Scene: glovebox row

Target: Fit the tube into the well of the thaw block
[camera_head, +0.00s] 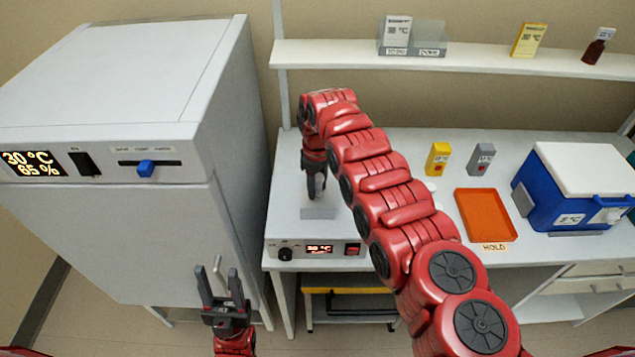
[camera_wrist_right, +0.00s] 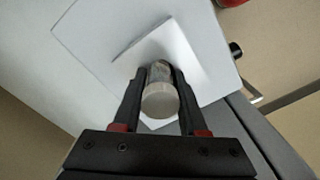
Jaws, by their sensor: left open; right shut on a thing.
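In the right wrist view, my right gripper (camera_wrist_right: 158,75) is shut on a small clear tube with a pale round cap (camera_wrist_right: 159,102). The tube's far end points at a pale raised block, the thaw block (camera_wrist_right: 188,50); I cannot tell whether it is in the well, which is hidden. In the head view, my right gripper (camera_head: 316,187) points down just above or at the small grey thaw block (camera_head: 318,213), and the tube is hidden there. My left gripper (camera_head: 224,290) is open and empty, low in front of the white cabinet.
The block sits on a white unit with a knob and a lit display (camera_head: 319,249). A white cabinet (camera_head: 120,220) stands left. Right are an orange tray (camera_head: 485,214), yellow and grey boxes, and a blue cooler (camera_head: 560,195). A shelf (camera_head: 480,58) runs above. My right arm covers mid-bench.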

